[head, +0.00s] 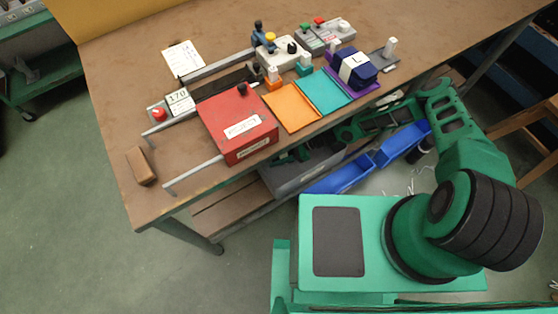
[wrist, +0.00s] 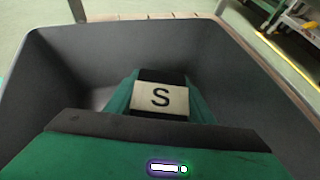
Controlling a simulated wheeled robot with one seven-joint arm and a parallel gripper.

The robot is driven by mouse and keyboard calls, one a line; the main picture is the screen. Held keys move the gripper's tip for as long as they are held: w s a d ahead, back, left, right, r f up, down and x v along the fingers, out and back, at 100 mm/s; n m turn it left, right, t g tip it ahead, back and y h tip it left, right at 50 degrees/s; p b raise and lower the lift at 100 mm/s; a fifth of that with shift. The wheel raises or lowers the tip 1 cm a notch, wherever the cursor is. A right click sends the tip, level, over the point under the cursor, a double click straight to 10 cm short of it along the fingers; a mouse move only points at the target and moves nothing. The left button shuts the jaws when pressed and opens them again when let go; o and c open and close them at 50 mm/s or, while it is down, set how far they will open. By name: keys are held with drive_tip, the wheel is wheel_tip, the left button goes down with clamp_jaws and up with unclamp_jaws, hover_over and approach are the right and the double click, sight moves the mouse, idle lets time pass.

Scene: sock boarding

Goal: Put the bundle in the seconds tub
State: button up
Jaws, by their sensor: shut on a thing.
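The bundle (wrist: 160,98) shows in the wrist view with a white band marked S and a dark top edge. Green surfaces flank it on both sides; I cannot tell whether they are cloth or fingers. My gripper (wrist: 160,122) is shut on it, with its dark-edged green body in front, hiding the lower part. Bundle and gripper are inside a grey tub (wrist: 60,75), whose walls rise around them. In the head view the grey tub (head: 316,172) is below the table's front edge, and my arm reaches under there. The bundle is not clear in that view, and no tub label is readable.
The brown table (head: 130,80) overhangs the tub. Two blue bins (head: 345,177) sit to the tub's right. On the table are a red box (head: 240,128), orange (head: 291,106) and teal (head: 325,90) panels, and a navy bundle marked L (head: 353,68) on purple.

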drive_tip(key=shift+f, duration=2.85)
drive_tip(key=o, duration=1.1)
drive_tip(key=shift+d, duration=0.1)
drive_tip(key=shift+o, duration=0.2)
drive_tip(key=v, duration=0.7)
drive_tip(key=shift+d+r, duration=0.1)
drive_tip(key=shift+d, duration=0.1)
drive_tip(key=shift+r, duration=0.15)
